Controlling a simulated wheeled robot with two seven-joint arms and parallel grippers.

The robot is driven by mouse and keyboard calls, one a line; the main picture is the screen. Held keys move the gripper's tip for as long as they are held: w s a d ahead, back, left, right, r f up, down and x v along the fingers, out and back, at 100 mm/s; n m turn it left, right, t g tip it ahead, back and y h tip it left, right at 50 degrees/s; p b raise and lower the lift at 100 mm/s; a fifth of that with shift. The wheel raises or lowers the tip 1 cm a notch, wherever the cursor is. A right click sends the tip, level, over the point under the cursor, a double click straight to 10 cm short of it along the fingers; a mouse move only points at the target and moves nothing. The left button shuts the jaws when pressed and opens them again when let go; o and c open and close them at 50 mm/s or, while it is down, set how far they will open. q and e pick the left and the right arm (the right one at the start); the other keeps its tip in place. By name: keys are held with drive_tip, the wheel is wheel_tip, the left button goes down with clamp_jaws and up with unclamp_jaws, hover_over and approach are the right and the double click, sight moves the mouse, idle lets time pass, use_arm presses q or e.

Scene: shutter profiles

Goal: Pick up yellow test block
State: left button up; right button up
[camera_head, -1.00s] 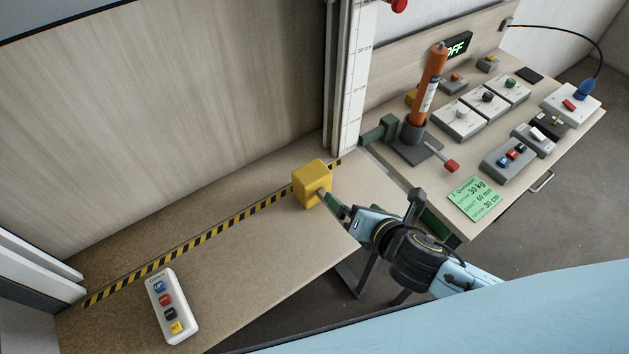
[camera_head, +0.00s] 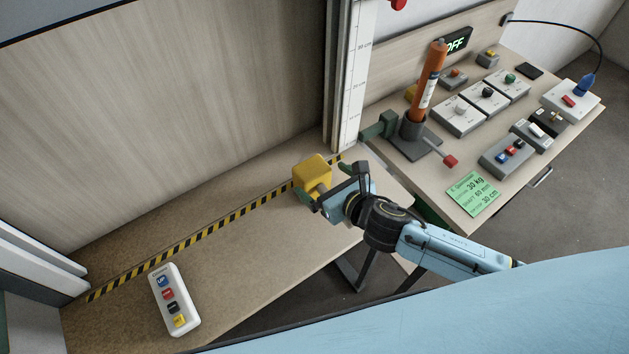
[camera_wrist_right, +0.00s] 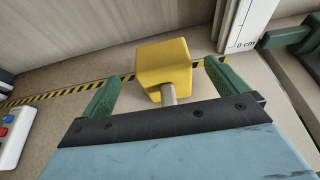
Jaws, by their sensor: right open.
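The yellow test block (camera_head: 311,173) stands on the wooden board beside the black-and-yellow striped line, near the white ruler post. A short grey handle sticks out of it toward my arm. My right gripper (camera_head: 333,184) is open, with its green fingers at the near side of the block. In the right wrist view, the block (camera_wrist_right: 163,66) is ahead between the spread fingers of the gripper (camera_wrist_right: 160,88), and its grey handle (camera_wrist_right: 168,94) points back between them. I cannot tell whether any finger touches it. My left gripper does not show.
A white control box (camera_head: 174,300) with several coloured buttons lies at the board's near left. The ruler post (camera_head: 352,80) rises just behind the block. A bench to the right holds an orange cylinder (camera_head: 427,85), switch boxes and a green note (camera_head: 473,196).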

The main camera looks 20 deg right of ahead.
sight(316, 172)
drive_tip(key=x, duration=0.5)
drive_tip(key=shift+w+d+r, duration=0.1)
drive_tip(key=shift+r, duration=0.05)
drive_tip(key=c, duration=1.1)
